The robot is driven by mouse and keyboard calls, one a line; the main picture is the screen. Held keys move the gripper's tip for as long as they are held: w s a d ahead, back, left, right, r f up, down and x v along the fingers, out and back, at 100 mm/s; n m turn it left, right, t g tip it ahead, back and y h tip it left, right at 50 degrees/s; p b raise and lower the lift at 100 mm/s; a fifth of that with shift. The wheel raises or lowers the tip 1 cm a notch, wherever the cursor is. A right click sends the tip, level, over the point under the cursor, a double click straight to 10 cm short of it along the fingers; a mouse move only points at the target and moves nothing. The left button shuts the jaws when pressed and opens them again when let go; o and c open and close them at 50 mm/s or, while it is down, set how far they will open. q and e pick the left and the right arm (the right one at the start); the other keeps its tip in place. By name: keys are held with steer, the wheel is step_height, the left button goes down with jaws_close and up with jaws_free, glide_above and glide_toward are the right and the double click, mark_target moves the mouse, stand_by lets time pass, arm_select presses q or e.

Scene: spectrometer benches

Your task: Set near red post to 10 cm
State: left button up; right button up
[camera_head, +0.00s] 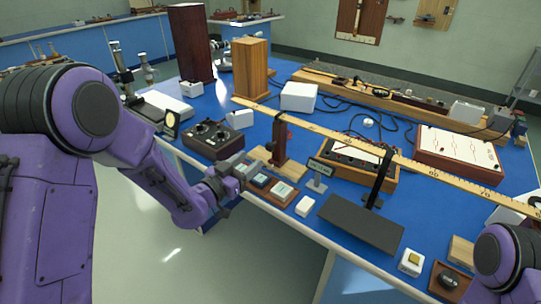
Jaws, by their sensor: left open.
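A dark red-brown post (281,140) stands upright on a flat wooden base (262,158) in the middle of the blue bench. The long yellow ruler (330,132) passes at its top. Numbers are readable only toward the ruler's right end; the 10 cm mark cannot be made out. My left gripper (238,174) is open at the bench's front edge, left of the post and apart from it, beside a small tray of blocks (272,186). My right gripper is out of the picture; only part of my right arm shows at lower right.
A black stand (362,222) supports the ruler farther right. A small sign (318,172) and white box (305,206) stand near the post. A dark knobbed box (213,139) is behind my left gripper. Tall wooden blocks (250,68) and cables stand behind.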

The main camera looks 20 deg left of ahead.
mark_target(268, 147)
arm_select(q)
steer(key=p+x, duration=0.2)
steer(key=x, duration=0.8)
steer(key=shift+w+d, duration=0.1)
steer(key=shift+w, duration=0.05)
jaws_close()
steer(key=w+a+b, duration=0.1)
steer(key=w+a, duration=0.2)
steer(key=a, duration=0.5)
steer(key=shift+a, duration=0.4)
